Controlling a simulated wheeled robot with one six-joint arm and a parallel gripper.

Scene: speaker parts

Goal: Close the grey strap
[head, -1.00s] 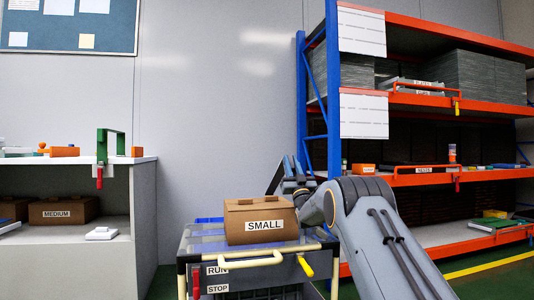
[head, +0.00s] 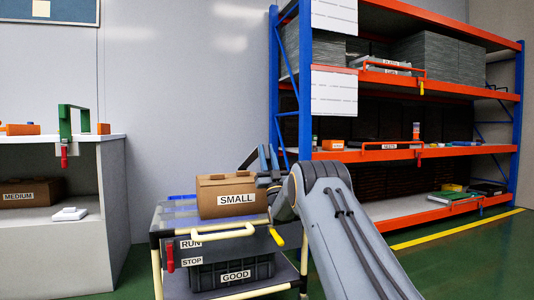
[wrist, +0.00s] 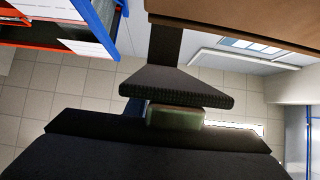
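I cannot pick out a grey strap for certain in either view. My gripper (head: 268,158) shows in the head view just right of the SMALL box, with its two fingers pointing up and a narrow gap between them. It looks open, and I see nothing held there. In the wrist view, a dark ridged finger pad (wrist: 176,88) shows above a wide dark part. A dull green block shows between them; I cannot tell what it is or whether it is touched.
A brown SMALL box (head: 232,194) sits on a cart with a cream bar (head: 225,233) and yellow handle. An orange shelf rack (head: 434,151) with barred levels stands right. A white-topped counter (head: 88,139) with a green bar stands left. Green floor (head: 470,262) is clear at right.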

